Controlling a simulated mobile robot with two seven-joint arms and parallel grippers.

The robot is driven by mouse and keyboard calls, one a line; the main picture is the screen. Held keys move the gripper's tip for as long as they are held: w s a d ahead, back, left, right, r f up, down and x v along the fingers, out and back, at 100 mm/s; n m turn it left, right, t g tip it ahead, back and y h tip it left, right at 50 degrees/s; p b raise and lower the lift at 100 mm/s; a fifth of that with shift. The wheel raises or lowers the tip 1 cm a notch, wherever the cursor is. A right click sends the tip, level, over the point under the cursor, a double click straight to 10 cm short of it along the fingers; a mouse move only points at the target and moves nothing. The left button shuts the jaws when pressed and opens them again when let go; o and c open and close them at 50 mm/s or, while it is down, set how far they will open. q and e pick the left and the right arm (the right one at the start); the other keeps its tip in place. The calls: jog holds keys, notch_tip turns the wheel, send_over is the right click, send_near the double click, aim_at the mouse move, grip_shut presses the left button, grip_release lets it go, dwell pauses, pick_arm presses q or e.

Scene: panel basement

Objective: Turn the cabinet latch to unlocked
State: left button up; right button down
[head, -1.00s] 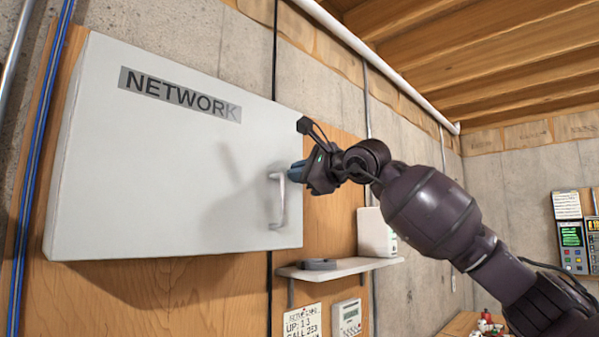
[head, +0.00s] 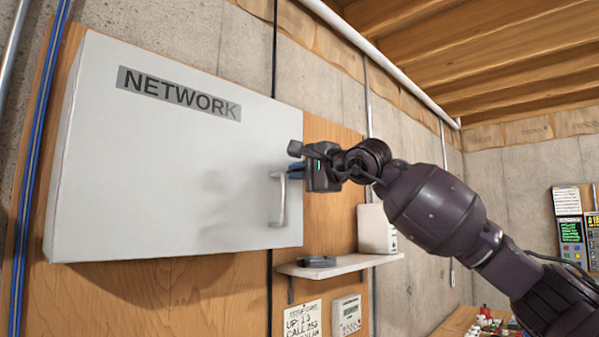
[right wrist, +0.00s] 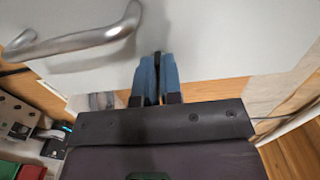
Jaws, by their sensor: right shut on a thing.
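The white cabinet (head: 150,165) marked NETWORK hangs on the wooden panel, its door closed. A silver bar handle (head: 279,205) is near the door's right edge, and it also shows at upper left in the right wrist view (right wrist: 85,40). My right gripper (head: 294,171) is at the door's right edge, just beside the top of the handle. In the right wrist view its blue fingers (right wrist: 157,62) are close together, shut on a small dark piece, apparently the cabinet latch (right wrist: 157,56). The fingers hide most of it, so its turn angle cannot be told. My left gripper is not in view.
Below right of the cabinet, a small white shelf (head: 340,266) holds a grey object (head: 317,261) and a white box (head: 375,230). Blue cables (head: 38,150) run along the left.

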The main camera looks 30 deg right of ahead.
dwell(0.3)
jog(key=c, duration=1.3)
grip_release()
jog(key=shift+s, duration=0.1)
jog(key=shift+b+v, duration=1.7)
jog(key=shift+v, duration=3.65)
